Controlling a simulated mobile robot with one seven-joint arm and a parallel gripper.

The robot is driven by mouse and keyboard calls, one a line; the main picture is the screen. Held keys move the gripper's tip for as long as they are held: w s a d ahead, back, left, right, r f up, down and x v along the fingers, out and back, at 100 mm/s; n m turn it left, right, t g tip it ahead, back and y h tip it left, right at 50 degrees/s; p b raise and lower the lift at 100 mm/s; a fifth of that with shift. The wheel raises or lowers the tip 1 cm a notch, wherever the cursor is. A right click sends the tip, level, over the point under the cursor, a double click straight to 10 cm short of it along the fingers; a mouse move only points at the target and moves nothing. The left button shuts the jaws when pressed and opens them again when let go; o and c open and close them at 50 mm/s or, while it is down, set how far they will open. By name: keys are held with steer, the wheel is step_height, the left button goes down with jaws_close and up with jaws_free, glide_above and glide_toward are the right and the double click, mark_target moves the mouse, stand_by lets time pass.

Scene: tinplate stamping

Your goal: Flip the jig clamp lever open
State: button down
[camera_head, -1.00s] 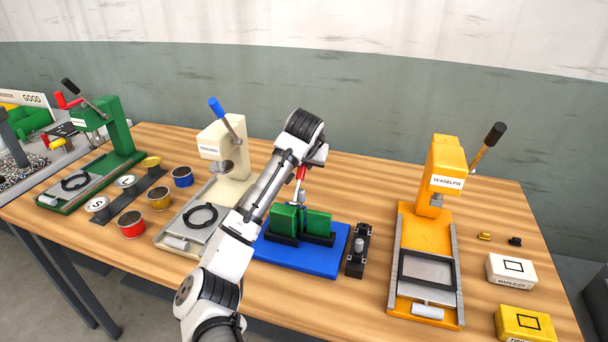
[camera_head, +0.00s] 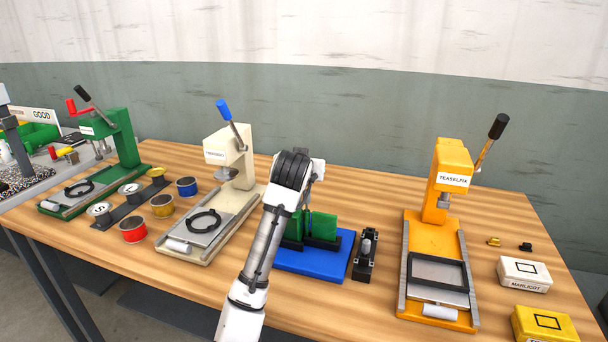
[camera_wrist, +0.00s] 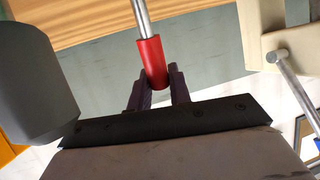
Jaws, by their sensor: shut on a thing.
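The jig has a blue base (camera_head: 312,264) with green blocks (camera_head: 323,225) on it, in the middle of the table in the head view. My arm covers its left part and hides the clamp lever there. In the wrist view the lever is a grey metal rod (camera_wrist: 142,18) with a red grip (camera_wrist: 151,62). The two dark fingers of my gripper (camera_wrist: 158,82) are on either side of the red grip's end and are shut on it. The fingertips are hidden in the head view.
A cream press (camera_head: 228,160) stands left of the jig, and a green press (camera_head: 122,140) farther left. A small black fixture (camera_head: 364,262) is close on the jig's right, then a yellow press (camera_head: 445,190). Tins, including a red one (camera_head: 133,231), stand between the left presses.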

steer(key=shift+s, duration=0.15)
stand_by(0.4)
steer(key=c, duration=1.3)
jaws_free()
steer(key=b+v, duration=0.2)
steer(key=v, duration=1.2)
steer(key=shift+f, duration=0.2)
